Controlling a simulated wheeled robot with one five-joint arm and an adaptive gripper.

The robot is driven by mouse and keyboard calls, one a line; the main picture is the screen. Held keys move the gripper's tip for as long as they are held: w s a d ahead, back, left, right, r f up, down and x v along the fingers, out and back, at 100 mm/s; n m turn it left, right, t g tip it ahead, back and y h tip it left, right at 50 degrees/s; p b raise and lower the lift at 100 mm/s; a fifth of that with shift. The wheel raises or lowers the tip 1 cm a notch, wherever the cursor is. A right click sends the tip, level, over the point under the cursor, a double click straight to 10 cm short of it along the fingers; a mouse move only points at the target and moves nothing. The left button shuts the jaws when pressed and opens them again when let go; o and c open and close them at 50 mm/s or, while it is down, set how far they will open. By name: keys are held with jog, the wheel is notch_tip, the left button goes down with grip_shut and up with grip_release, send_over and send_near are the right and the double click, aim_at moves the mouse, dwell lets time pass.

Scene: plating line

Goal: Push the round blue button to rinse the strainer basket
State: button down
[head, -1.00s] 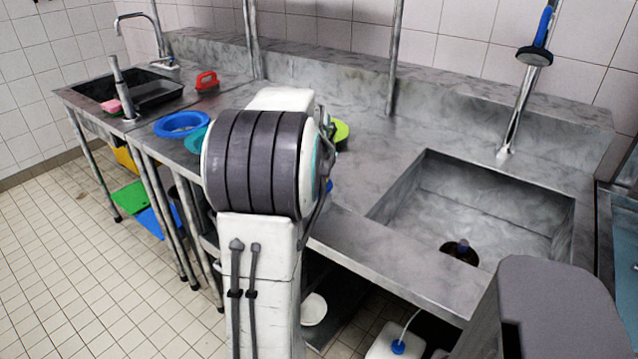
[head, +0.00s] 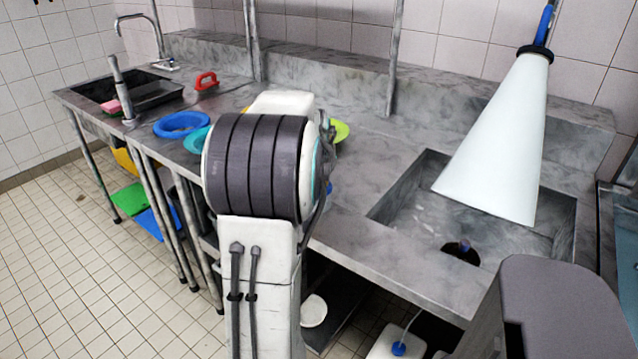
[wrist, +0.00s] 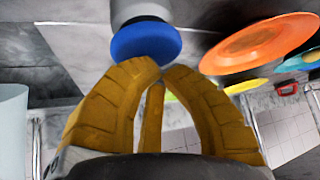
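The round blue button (wrist: 146,44) sits on a grey cylindrical mount in the wrist view. My gripper (wrist: 162,70) has its yellow fingers drawn together with nothing between them. Its tips overlap the button's lower edge and appear to touch it. In the head view my arm hides the gripper; a small blue patch (head: 329,187) shows beside the arm. A pale cone of water (head: 500,140) comes from the spray head (head: 536,50) down into the sink (head: 405,190). A dark round thing (head: 458,253) lies in the sink; I cannot tell whether it is the strainer basket.
An orange plate (wrist: 258,43) and other coloured dishes lie to the right in the wrist view. A blue ring-shaped dish (head: 181,124) and a red-handled tool (head: 206,82) are on the counter at left. Metal posts rise from the counter. The tiled floor at left is largely clear.

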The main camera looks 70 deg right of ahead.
jog(key=shift+f, duration=0.3)
jog(key=shift+r, duration=0.25)
jog(key=shift+r+p, duration=0.8)
jog(key=shift+r, duration=0.3)
jog(key=shift+r+p, duration=2)
jog(key=shift+r, duration=0.5)
